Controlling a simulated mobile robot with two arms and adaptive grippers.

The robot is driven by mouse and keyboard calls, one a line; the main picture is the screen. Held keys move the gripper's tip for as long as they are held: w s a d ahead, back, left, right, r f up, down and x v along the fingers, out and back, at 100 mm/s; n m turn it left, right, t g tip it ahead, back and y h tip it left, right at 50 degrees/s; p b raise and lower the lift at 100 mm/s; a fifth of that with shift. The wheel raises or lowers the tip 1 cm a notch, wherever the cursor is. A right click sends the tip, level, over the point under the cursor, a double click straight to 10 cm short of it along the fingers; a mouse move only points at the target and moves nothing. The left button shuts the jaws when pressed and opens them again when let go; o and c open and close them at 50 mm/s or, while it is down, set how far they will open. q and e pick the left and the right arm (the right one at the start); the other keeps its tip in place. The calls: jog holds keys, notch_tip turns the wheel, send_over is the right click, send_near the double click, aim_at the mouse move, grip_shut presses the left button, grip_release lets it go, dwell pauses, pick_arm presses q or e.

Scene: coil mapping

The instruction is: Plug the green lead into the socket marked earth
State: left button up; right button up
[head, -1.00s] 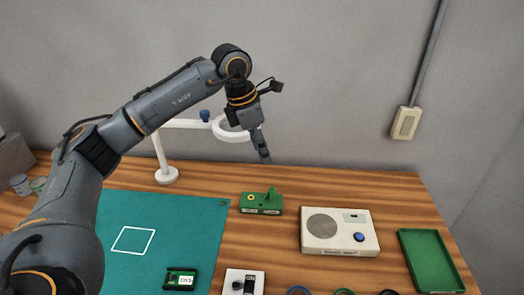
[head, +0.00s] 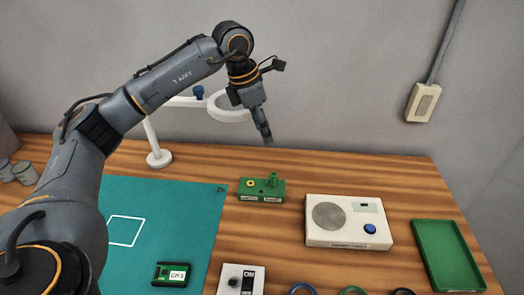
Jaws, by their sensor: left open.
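A green socket block (head: 248,196) stands on the wooden bench near the middle. It has a yellow-ringed socket (head: 250,184) on its left and a green upright part (head: 274,180) on its right; its front labels are too small to read. A green ring-shaped piece (head: 354,290), perhaps the green lead, is cut off at the bottom edge. My left gripper (head: 267,137) hangs open and pointing down, in line above the block in the picture and apart from it. Its fingers are seen edge-on. My right gripper is not in view.
A beige box with a blue button (head: 370,229) and a green tray (head: 447,221) stand right. Blue (head: 302,290) and black (head: 403,292) rings lie in front. A white switch box (head: 227,284), a small green module (head: 171,286) and a white magnifier lamp (head: 159,158) stand left.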

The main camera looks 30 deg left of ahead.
pick_arm(q)
jog(key=b, duration=0.3)
send_over(274, 174)
jog(key=s+a, duration=0.3)
notch_tip(274, 174, down, 5)
jog(key=x, duration=0.4)
jog(key=p+x, duration=0.1)
jog(key=x, duration=0.7)
jog(key=shift+w+d+f+p, duration=0.1)
jog(key=shift+d+f+p, duration=0.2)
jog(key=shift+d, duration=0.1)
jog(key=shift+w+d+f, duration=0.1)
jog(key=shift+w+f, duration=0.05)
jog(key=shift+f, duration=0.45)
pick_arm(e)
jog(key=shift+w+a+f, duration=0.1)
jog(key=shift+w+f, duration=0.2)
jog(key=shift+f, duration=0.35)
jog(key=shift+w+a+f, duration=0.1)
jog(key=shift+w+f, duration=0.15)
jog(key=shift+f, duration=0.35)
pick_arm(q)
grip_shut()
jog(key=c, duration=0.7)
grip_release()
jog(key=shift+c, duration=0.2)
grip_shut()
